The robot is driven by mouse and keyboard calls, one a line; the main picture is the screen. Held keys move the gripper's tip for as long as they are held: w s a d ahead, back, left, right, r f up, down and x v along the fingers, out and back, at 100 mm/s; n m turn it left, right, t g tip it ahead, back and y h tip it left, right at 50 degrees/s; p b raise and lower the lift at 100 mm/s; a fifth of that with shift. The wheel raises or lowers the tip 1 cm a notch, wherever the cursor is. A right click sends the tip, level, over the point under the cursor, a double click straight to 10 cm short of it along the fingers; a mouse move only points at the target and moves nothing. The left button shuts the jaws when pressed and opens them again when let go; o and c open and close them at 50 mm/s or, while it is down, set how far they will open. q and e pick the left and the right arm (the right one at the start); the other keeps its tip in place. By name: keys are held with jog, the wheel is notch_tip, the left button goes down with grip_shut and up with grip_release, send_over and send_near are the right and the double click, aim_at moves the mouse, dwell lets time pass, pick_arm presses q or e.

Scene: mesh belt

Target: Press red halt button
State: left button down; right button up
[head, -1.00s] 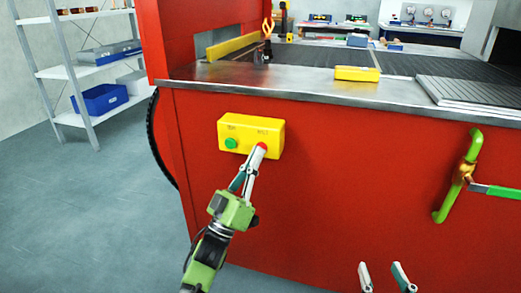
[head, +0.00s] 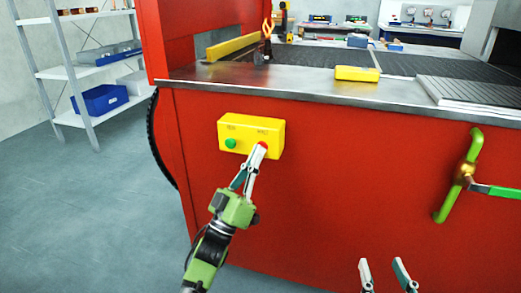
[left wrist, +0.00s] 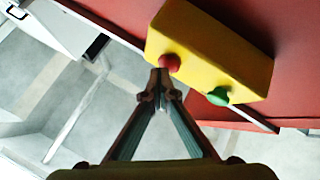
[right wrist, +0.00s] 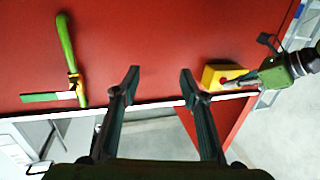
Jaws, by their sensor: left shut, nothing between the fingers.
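The yellow control box (head: 250,123) is fixed to the red machine side, with a green button (head: 230,143) on its left and the red halt button (head: 263,148) on its right. My left gripper (head: 256,157) is shut and empty, its tips at the lower edge of the red button. In the left wrist view the shut tips (left wrist: 159,73) are right beside the red button (left wrist: 170,62); I cannot tell whether they touch it. My right gripper (head: 381,262) is open and empty, low before the red panel and well right of the box.
A green handle (head: 459,175) sticks out from the panel at the right. The steel machine top (head: 300,80) has a loose yellow block (head: 357,74) on it. A shelf rack (head: 97,70) stands at the left, with clear floor between.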

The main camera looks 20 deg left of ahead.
dwell(0.3)
pick_arm(q)
jog(key=shift+s+p, duration=0.6)
jog(key=shift+s, duration=0.3)
pick_arm(e)
notch_tip(320, 180, down, 6)
jog(key=s+d+g+h, duration=0.1)
jog(key=g, duration=0.2)
jog(key=shift+s+d+f+g, duration=0.15)
jog(key=shift+s+g, duration=0.15)
jog(key=shift+s, duration=0.05)
pick_arm(q)
jog(key=shift+s, duration=0.1)
jog(key=shift+s+a+p, duration=0.15)
jog(key=shift+s+p, duration=1.25)
jog(key=shift+s, duration=1.05)
pick_arm(e)
jog(key=s+d+f+g+h, duration=0.2)
jog(key=s+d+f+g, duration=0.2)
jog(key=s+f+g, duration=0.3)
jog(key=shift+s+f, duration=1.55)
jog(key=shift+s, duration=0.4)
jog(key=shift+d, duration=0.1)
